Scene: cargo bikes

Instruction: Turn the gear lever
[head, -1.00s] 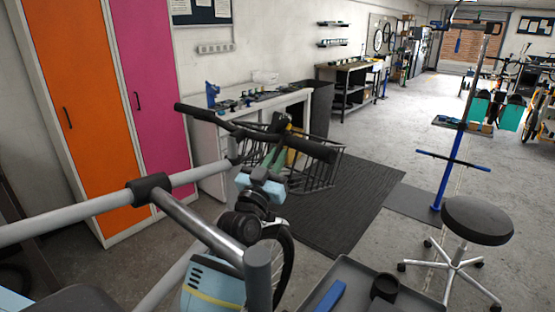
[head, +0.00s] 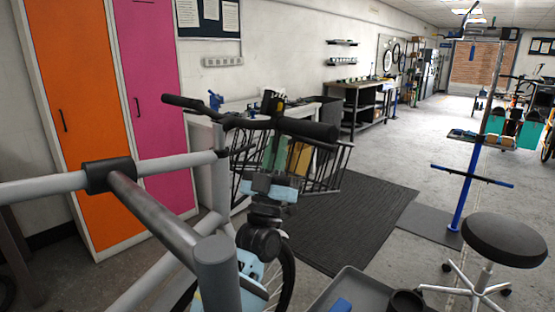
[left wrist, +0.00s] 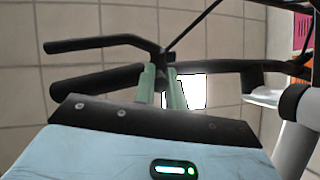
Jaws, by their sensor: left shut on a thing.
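The bike's black handlebar (head: 245,124) with dark grips stands in the middle of the head view; it also crosses the left wrist view (left wrist: 95,82). My left gripper (head: 277,138) reaches up from below to the handlebar, its green fingers close together. In the left wrist view the fingertips (left wrist: 160,70) are at a dark part on the bar. The gear lever (head: 271,104) seems to be the small black piece standing up at the bar; its outline is hard to make out. The fingers are shut on it, with the contact partly hidden. My right gripper is not in view.
A wire basket (head: 325,168) holding a tan box (head: 299,158) is just behind the gripper. A black stool (head: 505,238) and a blue repair stand (head: 468,180) are at the right. A dark mat (head: 345,215) covers clear floor beyond the bike.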

